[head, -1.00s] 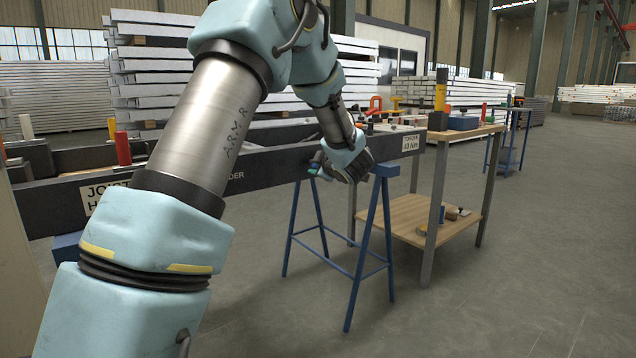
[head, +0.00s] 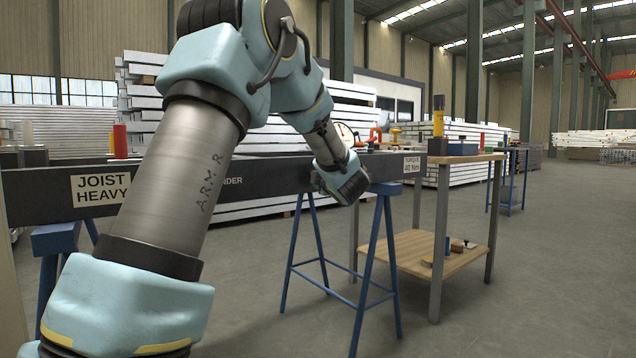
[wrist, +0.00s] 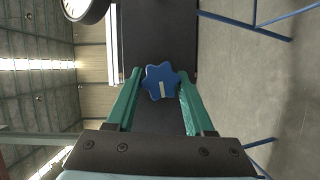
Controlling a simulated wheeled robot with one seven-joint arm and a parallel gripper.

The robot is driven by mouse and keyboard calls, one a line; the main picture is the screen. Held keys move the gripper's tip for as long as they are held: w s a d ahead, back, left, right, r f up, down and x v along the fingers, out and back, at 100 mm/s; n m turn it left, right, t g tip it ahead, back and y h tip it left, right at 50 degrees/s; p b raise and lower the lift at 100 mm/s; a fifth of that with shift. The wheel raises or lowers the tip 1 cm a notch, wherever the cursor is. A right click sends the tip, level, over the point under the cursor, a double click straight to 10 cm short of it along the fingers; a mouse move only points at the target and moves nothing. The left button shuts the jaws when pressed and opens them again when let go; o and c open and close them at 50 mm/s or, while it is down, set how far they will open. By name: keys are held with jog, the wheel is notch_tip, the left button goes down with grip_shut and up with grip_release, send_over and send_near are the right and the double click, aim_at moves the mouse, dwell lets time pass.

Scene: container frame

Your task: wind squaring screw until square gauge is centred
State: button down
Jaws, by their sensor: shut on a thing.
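The squaring screw has a blue star-shaped knob (wrist: 161,82) with a white mark, seen in the wrist view. My gripper (wrist: 160,74) has its green fingers on both sides of this knob and is shut on it. In the head view my gripper (head: 341,184) is at the side of the dark beam, and its body hides the knob. The square gauge, a round white dial (head: 345,134), shows partly behind my wrist in the head view. A round dial with a dark rim (wrist: 84,8) is cut off at the top left of the wrist view. I cannot read its needle.
The dark beam (head: 258,178) rests on blue trestles (head: 366,270). Stacked white beams are behind. The floor at right is open.

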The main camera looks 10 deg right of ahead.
dwell(0.3)
jog(key=shift+c, duration=1.4)
grip_release()
jog(key=s+p, duration=0.2)
jog(key=s, duration=0.9)
jog(key=shift+d+r, duration=0.15)
jog(key=shift+d, duration=0.1)
jog(key=shift+w, duration=0.1)
